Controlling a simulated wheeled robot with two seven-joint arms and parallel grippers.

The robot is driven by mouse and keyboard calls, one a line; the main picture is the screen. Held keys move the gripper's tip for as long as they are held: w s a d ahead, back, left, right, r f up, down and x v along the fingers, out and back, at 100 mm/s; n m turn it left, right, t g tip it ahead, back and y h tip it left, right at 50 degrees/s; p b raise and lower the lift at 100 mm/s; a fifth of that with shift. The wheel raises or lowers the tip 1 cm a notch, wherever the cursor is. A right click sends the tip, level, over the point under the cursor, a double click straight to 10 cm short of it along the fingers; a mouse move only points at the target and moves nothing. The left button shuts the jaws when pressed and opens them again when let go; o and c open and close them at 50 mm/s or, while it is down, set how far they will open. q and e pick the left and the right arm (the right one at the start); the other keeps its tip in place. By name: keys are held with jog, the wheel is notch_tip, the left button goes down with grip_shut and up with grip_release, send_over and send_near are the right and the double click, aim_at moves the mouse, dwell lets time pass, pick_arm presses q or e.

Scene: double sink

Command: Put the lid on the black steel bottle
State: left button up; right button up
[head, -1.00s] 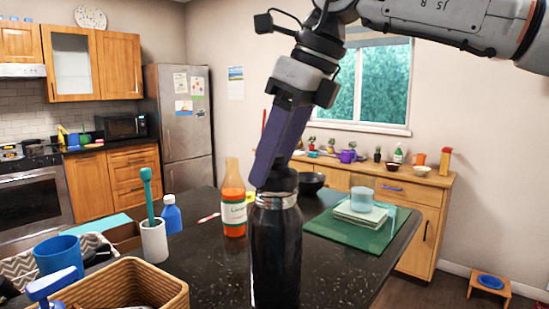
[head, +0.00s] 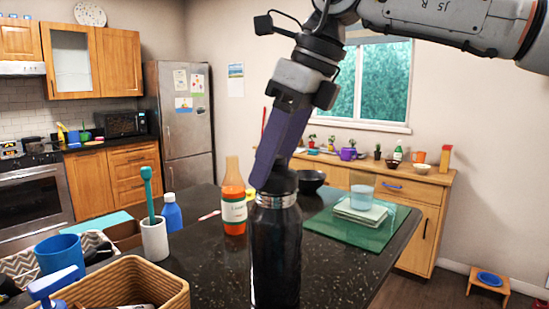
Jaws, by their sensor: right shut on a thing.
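The black steel bottle (head: 275,250) stands upright on the dark speckled counter, with a silver ring around its neck. The black lid (head: 279,181) is at the top of the bottle, just above the silver ring. I cannot tell whether it is fully seated. My right gripper (head: 271,172) comes down from above, tilted, and is shut on the lid. Its fingers partly cover the lid's upper side. My left gripper is not in view.
An orange sauce bottle (head: 233,200) stands just left of the bottle. A dark bowl (head: 310,182) and a green mat (head: 335,230) with plates lie behind right. A woven basket (head: 165,283), a blue cup (head: 60,255) and a white holder (head: 154,240) crowd the left.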

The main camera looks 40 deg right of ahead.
dwell(0.4)
jog(key=o, duration=1.6)
jog(key=shift+r, duration=3.5)
grip_shut()
